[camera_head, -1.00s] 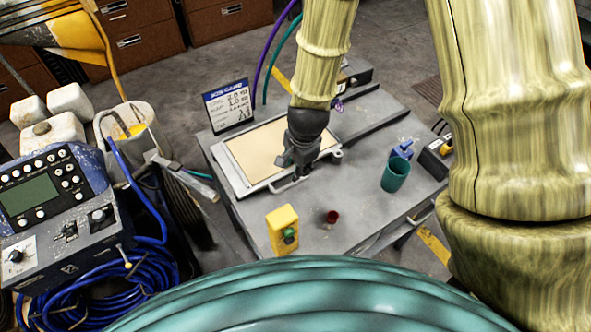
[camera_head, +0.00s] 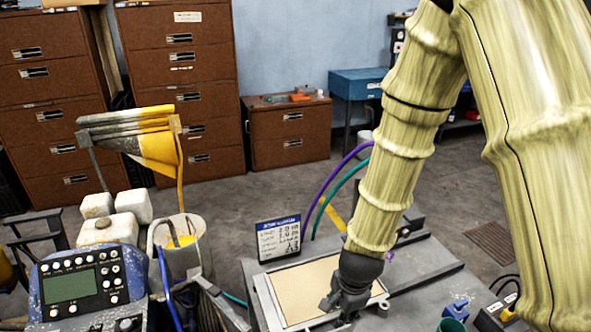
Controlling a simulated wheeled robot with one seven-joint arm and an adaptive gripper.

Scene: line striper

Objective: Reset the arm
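My arm comes down from the upper right in the head view, and its links look like pale yellow bamboo. My gripper (camera_head: 343,305) is dark and points down over the right part of a tan panel in a light metal frame (camera_head: 300,290). The fingertips are small and dark, so I cannot tell whether they are open or shut. I see nothing clearly held. The frame lies on a grey worktable (camera_head: 425,262).
A placard (camera_head: 278,238) stands behind the frame. A green cup (camera_head: 452,325) and a blue item (camera_head: 456,308) are at the lower right. A control box (camera_head: 82,288), white jugs (camera_head: 108,230) and a bucket (camera_head: 178,250) are at left. Brown cabinets (camera_head: 185,95) stand behind open floor.

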